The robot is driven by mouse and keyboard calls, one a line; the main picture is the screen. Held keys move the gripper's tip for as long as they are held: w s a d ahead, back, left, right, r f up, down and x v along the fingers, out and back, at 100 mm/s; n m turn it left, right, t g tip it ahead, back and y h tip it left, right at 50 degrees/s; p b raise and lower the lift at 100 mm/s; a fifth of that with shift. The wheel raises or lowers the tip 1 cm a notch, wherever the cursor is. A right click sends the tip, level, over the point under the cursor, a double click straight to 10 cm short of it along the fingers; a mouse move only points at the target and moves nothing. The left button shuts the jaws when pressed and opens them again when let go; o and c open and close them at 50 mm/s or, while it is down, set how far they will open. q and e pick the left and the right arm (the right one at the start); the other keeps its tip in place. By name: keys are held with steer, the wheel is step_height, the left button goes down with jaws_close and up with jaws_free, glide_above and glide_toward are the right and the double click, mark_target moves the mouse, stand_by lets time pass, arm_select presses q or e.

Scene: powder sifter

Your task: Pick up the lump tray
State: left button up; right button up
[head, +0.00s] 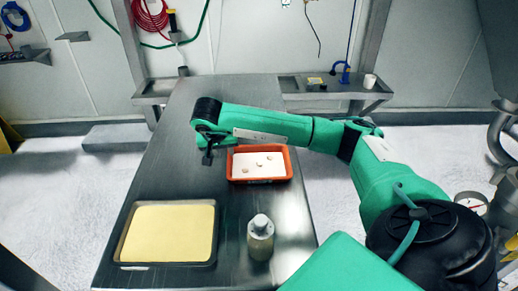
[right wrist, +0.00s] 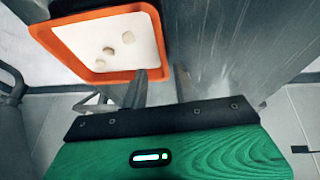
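The lump tray (head: 234,179) is a shallow orange-red tray with a white bed and a few pale lumps on it. It lies on the dark metal table, right of centre. It also shows at the upper left of the right wrist view (right wrist: 90,76). My right gripper (head: 208,158) points down at the tray's left side in the head view. In the right wrist view its fingers (right wrist: 160,88) stand apart with nothing held between them. One finger overlaps the tray's rim in that picture; I cannot tell whether it touches. My left gripper is not in view.
A square metal pan of yellow powder (head: 168,233) sits at the table's near left. A grey bottle with a pale cap (head: 260,240) stands in front of the tray. The table's (head: 190,178) far left part is clear. A wall shelf (head: 300,86) holds small items.

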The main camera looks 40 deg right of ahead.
steer(key=x, duration=0.3)
steer(key=shift+d+f, duration=0.1)
steer(key=shift+f, duration=0.15)
steer(key=p+x, duration=0.2)
steer(key=x, duration=0.2)
steer(key=shift+w+d+f+p, duration=0.1)
steer(key=shift+w+f+p, duration=0.1)
steer(key=shift+p, duration=0.1)
steer(key=shift+w+d+f, duration=0.1)
steer(key=shift+d+f, duration=0.05)
steer(key=shift+f, duration=0.3)
jaws_close()
